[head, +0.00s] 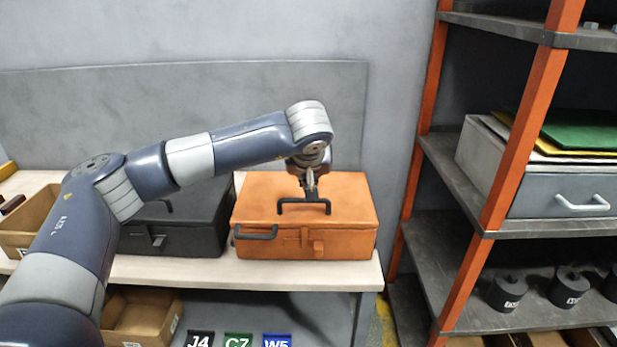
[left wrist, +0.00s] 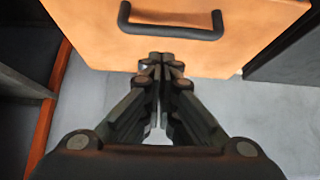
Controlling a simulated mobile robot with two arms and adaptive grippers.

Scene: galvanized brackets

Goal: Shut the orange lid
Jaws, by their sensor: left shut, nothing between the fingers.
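The orange box (head: 345,240) stands on the bench, with its orange lid (head: 345,195) lying flat on top, and no gap shows at the front. The lid has a black bar handle (head: 304,201). My left gripper (head: 309,192) points down over the lid, close behind this handle. In the left wrist view the gripper (left wrist: 160,58) is shut and empty, its tips at the near edge of the orange lid (left wrist: 90,40) in that picture. The handle (left wrist: 172,30) lies beyond them. I cannot tell whether the tips touch the lid. My right gripper is not in view.
A black box (head: 180,238) stands left of the orange one, partly behind my left arm. A shelf unit with an orange post (head: 520,150) stands at the right, holding a grey drawer box (head: 550,195) and dark weights (head: 507,293). A cardboard bin (head: 140,322) sits below the bench.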

